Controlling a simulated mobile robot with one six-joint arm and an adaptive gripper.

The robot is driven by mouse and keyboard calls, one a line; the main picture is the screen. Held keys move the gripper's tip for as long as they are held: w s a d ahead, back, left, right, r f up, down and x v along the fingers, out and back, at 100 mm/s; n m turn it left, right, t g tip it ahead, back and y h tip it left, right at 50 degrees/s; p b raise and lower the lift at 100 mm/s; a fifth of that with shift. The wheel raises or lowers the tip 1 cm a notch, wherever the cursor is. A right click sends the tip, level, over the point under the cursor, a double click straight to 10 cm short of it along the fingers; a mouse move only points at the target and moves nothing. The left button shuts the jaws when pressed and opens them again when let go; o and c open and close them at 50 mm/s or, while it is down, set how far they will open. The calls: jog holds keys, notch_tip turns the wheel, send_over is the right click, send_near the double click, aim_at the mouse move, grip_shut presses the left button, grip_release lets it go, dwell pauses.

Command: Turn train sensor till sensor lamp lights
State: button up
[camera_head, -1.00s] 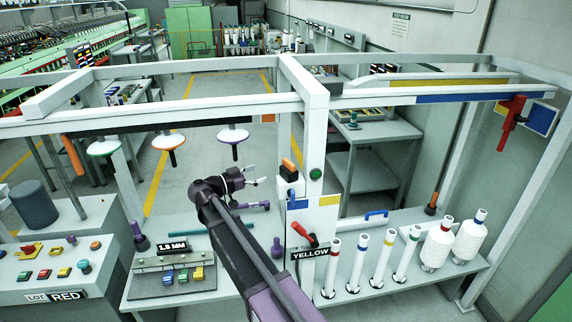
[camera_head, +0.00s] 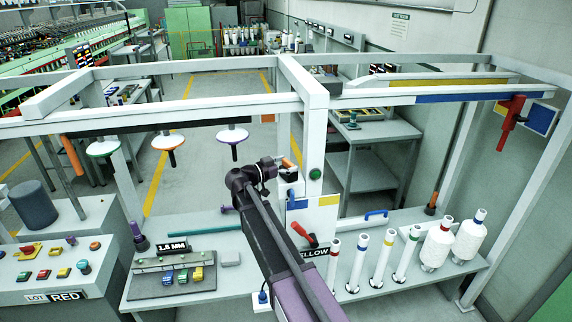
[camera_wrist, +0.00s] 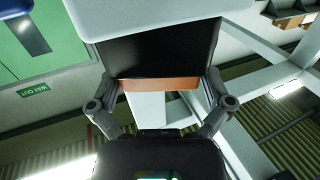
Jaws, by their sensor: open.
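A small black box with an orange face (camera_head: 289,165) sits on the white post's bracket; I take it as the train sensor. In the wrist view the dark box (camera_wrist: 160,55) with its orange strip (camera_wrist: 155,86) lies between my fingers. My gripper (camera_wrist: 160,88) is open, with one finger on each side of it; I cannot tell whether they touch. In the head view my gripper (camera_head: 284,167) is at the box and partly hidden by my wrist. A dark green round lamp or button (camera_head: 316,174) is on the post just right; it looks unlit.
A white panel with a blue handle (camera_head: 297,203) and a red lever (camera_head: 303,234) is below. White tubes and cones (camera_head: 439,244) stand on the right shelf. Bobbins hang (camera_head: 233,135) from the left rail. A button panel (camera_head: 50,262) is at far left.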

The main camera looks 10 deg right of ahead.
jog(key=c, duration=0.8)
jog(key=shift+w+g, duration=0.1)
jog(key=shift+g, duration=0.2)
jog(key=shift+m+g+h, duration=0.4)
jog(key=shift+m+g, duration=0.6)
jog(key=shift+g, duration=0.2)
jog(key=shift+m+g, duration=1.1)
jog(key=shift+g, duration=0.6)
